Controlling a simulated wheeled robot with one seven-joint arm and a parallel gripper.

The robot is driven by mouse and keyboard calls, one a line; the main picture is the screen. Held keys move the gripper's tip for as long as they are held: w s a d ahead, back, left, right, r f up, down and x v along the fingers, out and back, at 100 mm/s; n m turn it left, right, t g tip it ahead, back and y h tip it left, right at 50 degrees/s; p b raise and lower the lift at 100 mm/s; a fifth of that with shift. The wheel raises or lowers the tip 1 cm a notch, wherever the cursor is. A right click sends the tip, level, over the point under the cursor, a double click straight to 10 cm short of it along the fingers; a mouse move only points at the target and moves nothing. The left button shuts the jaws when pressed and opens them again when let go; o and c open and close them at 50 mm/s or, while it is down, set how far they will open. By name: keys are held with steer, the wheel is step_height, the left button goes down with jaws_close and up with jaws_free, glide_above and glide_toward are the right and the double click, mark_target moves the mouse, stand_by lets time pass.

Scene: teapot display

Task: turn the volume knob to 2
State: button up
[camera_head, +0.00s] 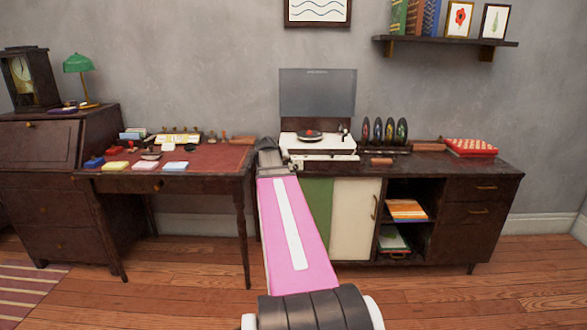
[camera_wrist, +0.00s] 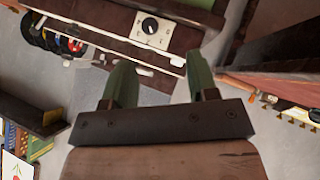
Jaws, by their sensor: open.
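The volume knob (camera_wrist: 150,25) is a small black dial on a white panel (camera_wrist: 140,40) with tiny marks, too small to read, in the upper middle of the wrist view. Its pointer setting is not clear. My gripper (camera_wrist: 155,66) is open and empty, its two green fingers spread apart below the panel in that view, with the knob above the gap between them and not gripped. In the head view the record player (camera_head: 318,138), with a raised lid (camera_head: 318,92), stands on the dark cabinet. My arm reaches to its left front, and I cannot make out the knob there.
Several records stand in a rack (camera_head: 384,131) right of the player, with a red patterned box (camera_head: 471,147) beyond. A desk (camera_head: 215,158) with stamps and ink pads stands left of my arm. The cabinet (camera_head: 490,168) has an open shelf and drawers; the floor in front is clear.

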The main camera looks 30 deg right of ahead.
mark_target(295, 167)
steer(key=x, duration=0.3)
steer(key=d+r+x, duration=0.1)
steer(key=x, duration=0.7)
steer(key=shift+d+r, duration=0.25)
steer(key=shift+c, duration=0.4)
steer(key=c, duration=0.8)
